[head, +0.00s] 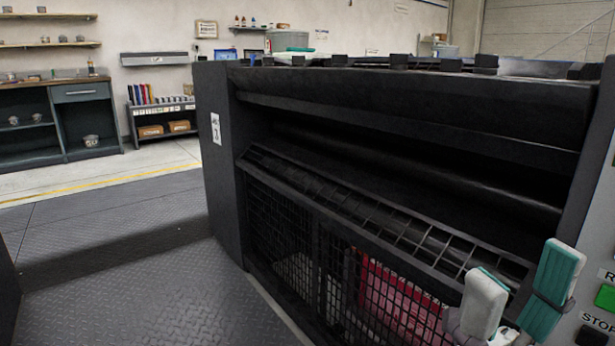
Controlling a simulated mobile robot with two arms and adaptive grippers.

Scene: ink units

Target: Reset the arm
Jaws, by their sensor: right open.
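My right gripper (520,297) shows at the lower right of the head view, in front of the dark press. Its two fingers, pale grey with teal pads, stand apart with nothing seen between them. The right arm behind it is mostly cut off by the bottom edge. My left gripper is not in the head view. The dark press (400,108) fills the middle and right, with a long open slot and a mesh guard (285,225) below it. A red thing shows behind the mesh.
A green button (606,297) and a STOP label sit on the panel at the right edge, close to my right gripper. Treaded metal floor (130,290) lies free at the left. A dark workbench (80,95) and a low shelf (163,122) stand at the back wall.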

